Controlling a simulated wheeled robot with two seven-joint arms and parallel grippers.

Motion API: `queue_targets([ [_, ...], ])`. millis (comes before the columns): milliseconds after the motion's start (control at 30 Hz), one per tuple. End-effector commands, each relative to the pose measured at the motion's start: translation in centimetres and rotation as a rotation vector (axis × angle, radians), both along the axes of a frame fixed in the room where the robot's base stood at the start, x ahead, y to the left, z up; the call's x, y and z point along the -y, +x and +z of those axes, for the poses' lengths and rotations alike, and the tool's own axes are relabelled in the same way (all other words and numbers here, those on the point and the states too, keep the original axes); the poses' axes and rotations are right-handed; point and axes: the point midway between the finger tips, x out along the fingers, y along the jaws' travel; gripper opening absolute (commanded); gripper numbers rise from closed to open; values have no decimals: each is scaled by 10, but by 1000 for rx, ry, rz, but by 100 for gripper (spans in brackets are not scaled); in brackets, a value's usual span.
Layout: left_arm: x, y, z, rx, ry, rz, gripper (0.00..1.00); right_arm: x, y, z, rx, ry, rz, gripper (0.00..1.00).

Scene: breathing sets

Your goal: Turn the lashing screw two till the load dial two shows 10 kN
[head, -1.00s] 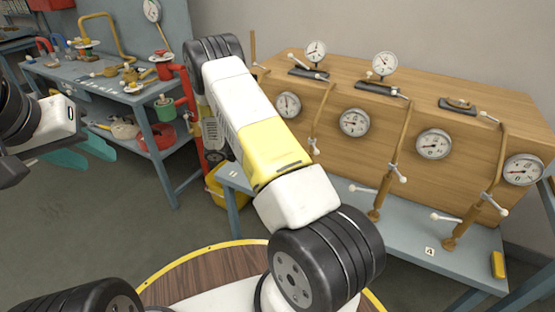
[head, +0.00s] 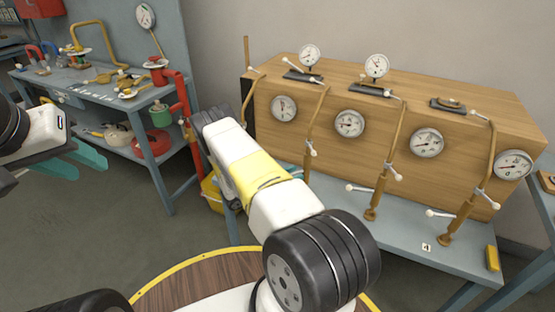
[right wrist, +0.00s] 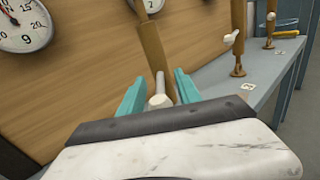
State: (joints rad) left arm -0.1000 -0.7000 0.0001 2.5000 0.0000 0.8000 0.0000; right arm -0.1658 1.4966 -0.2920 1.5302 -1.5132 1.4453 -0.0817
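A row of brown lashing screws with white handles stands along the wooden box; the second from left (head: 308,150) is partly behind my right arm, its number unseen. Round dials sit on the box front, including the leftmost (head: 284,108) and the one beside it (head: 349,124); their needles are too small to read surely. My right gripper (right wrist: 160,92) is open, its teal fingers on either side of a white handle end (right wrist: 160,101) in front of a brown screw body (right wrist: 155,58). A dial (right wrist: 22,26) shows partly there. My left gripper (head: 82,158) is open and empty.
The wooden box (head: 400,110) stands on a grey-blue bench (head: 400,245) with a number 4 label (head: 427,247) and a yellow block (head: 492,258). A side bench (head: 160,95) with fittings and red pipework stands at left.

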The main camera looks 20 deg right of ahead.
Motion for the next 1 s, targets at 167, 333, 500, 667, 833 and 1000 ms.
queue_targets([
  [167, 0, 0, 0, 0, 0, 0, 36, 10, 1, 0, 1, 0, -1, 40],
  [333, 0, 0, 0, 0, 0, 0, 36, 10, 1, 0, 1, 0, 0, 40],
  [500, 0, 0, 0, 0, 0, 0, 36, 10, 1, 0, 1, 0, -1, 16],
  [667, 0, 0, 0, 0, 0, 0, 36, 10, 1, 0, 0, 0, -1, 0],
  [833, 0, 0, 0, 0, 0, 0, 36, 9, 1, 0, 0, 0, -1, 0],
  [1000, 0, 0, 0, 0, 0, 0, 36, 9, 1, 0, 0, 0, -1, 0],
])
